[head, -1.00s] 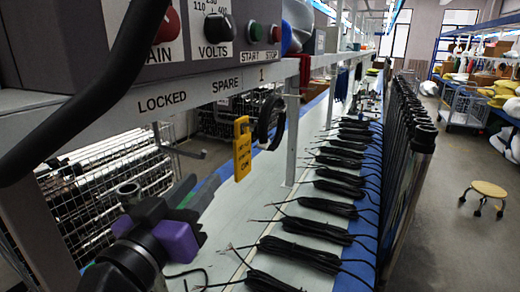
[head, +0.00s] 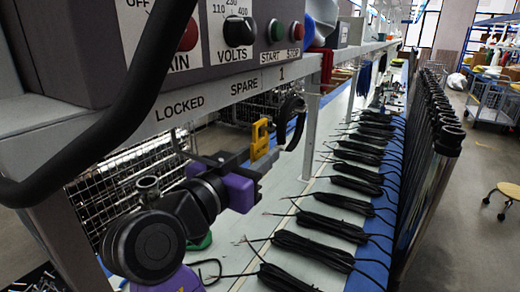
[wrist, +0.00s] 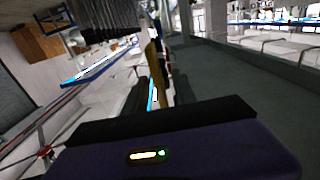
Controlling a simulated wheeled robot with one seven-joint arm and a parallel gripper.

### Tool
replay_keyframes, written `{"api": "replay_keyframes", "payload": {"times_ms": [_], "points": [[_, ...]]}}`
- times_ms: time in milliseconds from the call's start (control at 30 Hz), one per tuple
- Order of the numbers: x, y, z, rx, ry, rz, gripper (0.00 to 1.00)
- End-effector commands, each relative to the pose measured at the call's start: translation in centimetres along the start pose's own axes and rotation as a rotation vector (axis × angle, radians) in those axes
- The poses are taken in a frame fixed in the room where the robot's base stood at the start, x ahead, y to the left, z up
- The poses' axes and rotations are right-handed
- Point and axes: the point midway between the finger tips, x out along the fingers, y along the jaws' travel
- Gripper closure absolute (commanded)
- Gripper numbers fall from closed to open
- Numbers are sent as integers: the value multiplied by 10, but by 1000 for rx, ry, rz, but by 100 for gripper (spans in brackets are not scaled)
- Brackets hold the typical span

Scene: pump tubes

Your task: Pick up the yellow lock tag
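The yellow lock tag (head: 260,138) hangs upright below the shelf rail, under the word SPARE, in the head view. Its lower end is partly hidden by my gripper (head: 262,160), which has come up to it from the left. In the wrist view the tag (wrist: 154,62) is a narrow yellow strip seen edge-on, between the two dark fingers of my gripper (wrist: 160,88). The fingers stand apart, with a bright gap between the left finger and the tag. I cannot tell whether the right finger touches it.
A black ring-shaped item (head: 292,118) hangs just right of the tag. The labelled rail (head: 215,98) runs above, carrying a grey control box (head: 75,45) with a black handle bar. Below, several black cable bundles (head: 315,228) lie on the bench.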

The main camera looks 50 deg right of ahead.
Motion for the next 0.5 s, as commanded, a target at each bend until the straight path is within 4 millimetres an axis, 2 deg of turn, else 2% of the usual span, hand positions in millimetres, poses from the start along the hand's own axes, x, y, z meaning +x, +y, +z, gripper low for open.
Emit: {"api": "replay_keyframes", "payload": {"times_ms": [200,500], "points": [[30,0,-2,-1,0,2,67],[36,0,1,0,0,-1,67]]}}
